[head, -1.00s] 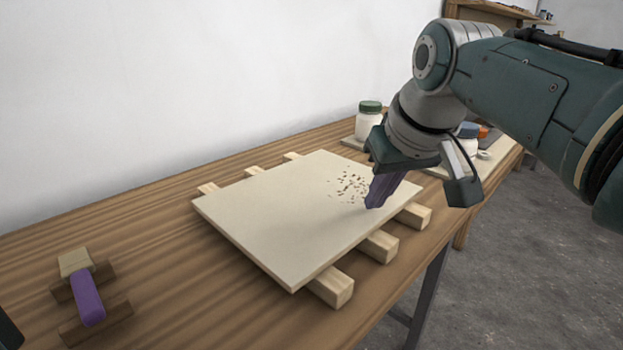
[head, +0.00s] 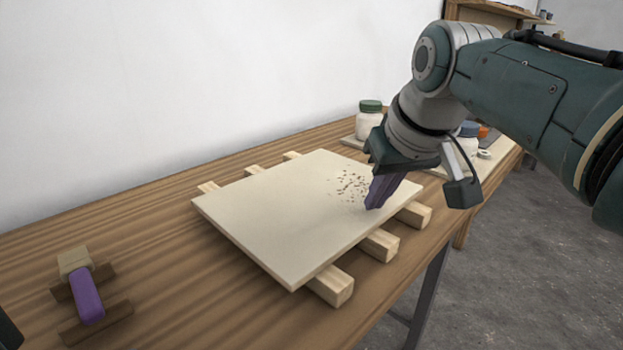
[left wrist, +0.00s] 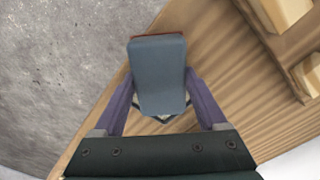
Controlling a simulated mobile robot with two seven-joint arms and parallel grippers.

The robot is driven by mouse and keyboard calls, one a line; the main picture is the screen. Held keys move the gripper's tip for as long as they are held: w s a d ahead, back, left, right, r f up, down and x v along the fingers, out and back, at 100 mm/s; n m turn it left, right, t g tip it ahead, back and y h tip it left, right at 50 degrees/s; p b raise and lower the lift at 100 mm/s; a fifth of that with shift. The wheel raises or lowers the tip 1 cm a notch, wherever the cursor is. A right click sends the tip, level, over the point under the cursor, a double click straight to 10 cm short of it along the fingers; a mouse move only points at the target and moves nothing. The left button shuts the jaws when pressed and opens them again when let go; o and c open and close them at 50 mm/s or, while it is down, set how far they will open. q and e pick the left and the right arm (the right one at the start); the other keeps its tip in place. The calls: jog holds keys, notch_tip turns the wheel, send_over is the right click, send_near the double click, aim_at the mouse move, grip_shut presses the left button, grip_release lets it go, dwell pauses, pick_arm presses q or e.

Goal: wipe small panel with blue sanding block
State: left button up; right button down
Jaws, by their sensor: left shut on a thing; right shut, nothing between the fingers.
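The small panel (head: 270,215) is a pale board lying flat on several wooden battens on the bench. A patch of dark specks (head: 351,186) lies on its right part. My right gripper (head: 374,207) is shut and empty, with its purple fingertips at the panel's right side, near the specks; I cannot tell if they touch the board. The blue sanding block (left wrist: 158,75) shows in the left wrist view. My left gripper (left wrist: 160,103) is shut on it, with a purple finger on each side. The left gripper is not seen in the head view.
A purple-handled tool (head: 87,295) with a tan end rests on two dark wooden supports at the bench's left. A jar with a green lid (head: 369,120) and a blue-lidded jar (head: 468,138) stand behind my right arm. The bench (head: 180,265) is clear between tool and panel.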

pick_arm(q)
jog(key=shift+f, duration=0.15)
pick_arm(e)
jog(key=shift+f, duration=0.15)
